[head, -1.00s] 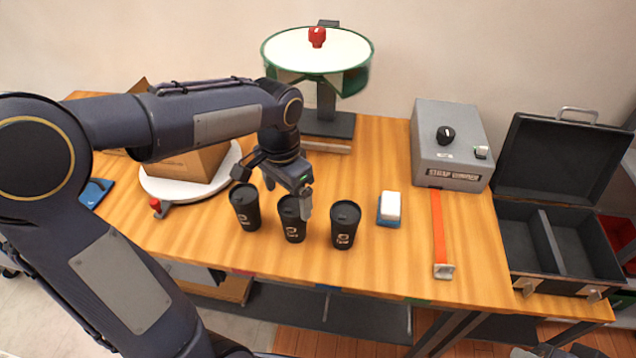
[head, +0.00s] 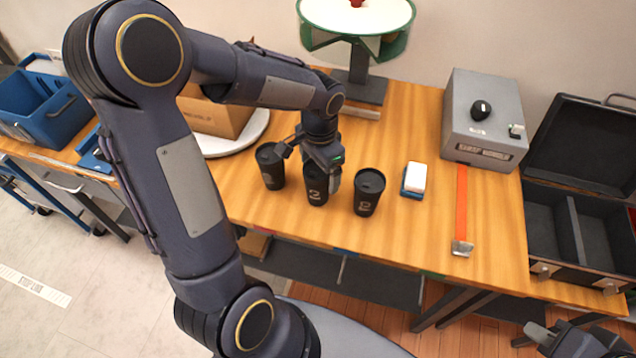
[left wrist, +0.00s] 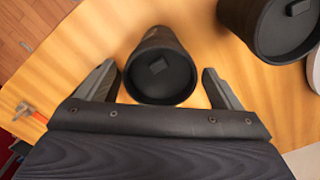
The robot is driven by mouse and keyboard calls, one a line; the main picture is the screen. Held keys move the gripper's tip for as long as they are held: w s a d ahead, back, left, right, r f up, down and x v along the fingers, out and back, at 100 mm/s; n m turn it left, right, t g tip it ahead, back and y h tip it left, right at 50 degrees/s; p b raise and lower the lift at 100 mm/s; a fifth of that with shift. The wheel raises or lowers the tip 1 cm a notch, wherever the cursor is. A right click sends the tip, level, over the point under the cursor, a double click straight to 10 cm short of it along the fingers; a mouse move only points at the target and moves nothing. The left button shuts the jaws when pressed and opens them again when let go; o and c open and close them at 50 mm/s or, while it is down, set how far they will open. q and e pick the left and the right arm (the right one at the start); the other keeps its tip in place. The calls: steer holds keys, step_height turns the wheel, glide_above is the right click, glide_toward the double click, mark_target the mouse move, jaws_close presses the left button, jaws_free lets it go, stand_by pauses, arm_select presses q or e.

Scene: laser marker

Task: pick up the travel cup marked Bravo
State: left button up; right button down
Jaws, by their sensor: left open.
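Three black travel cups with lids stand upright in a row near the table's front edge: a left cup (head: 270,167), a middle cup (head: 315,192) and a right cup (head: 368,193). Pale marks on the middle and right cups are too small to read; none is clear on the left one. My left gripper (head: 311,167) is open at the middle cup, partly covering its top. In the left wrist view one cup (left wrist: 160,73) lies between the spread fingers, with no clear contact. Another cup (left wrist: 278,25) is at the upper right. My right gripper (head: 575,343) is partly visible, its jaws unclear.
A blue-and-white block (head: 414,179) lies right of the cups, then an orange strap (head: 461,205). A grey box (head: 485,115) and an open black case (head: 548,265) stand farther right. A cardboard box on a white turntable (head: 222,148) is behind left.

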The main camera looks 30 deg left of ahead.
arm_select(q)
steer(key=shift+c, duration=0.2)
steer(key=c, duration=0.7)
steer(key=shift+r, duration=0.1)
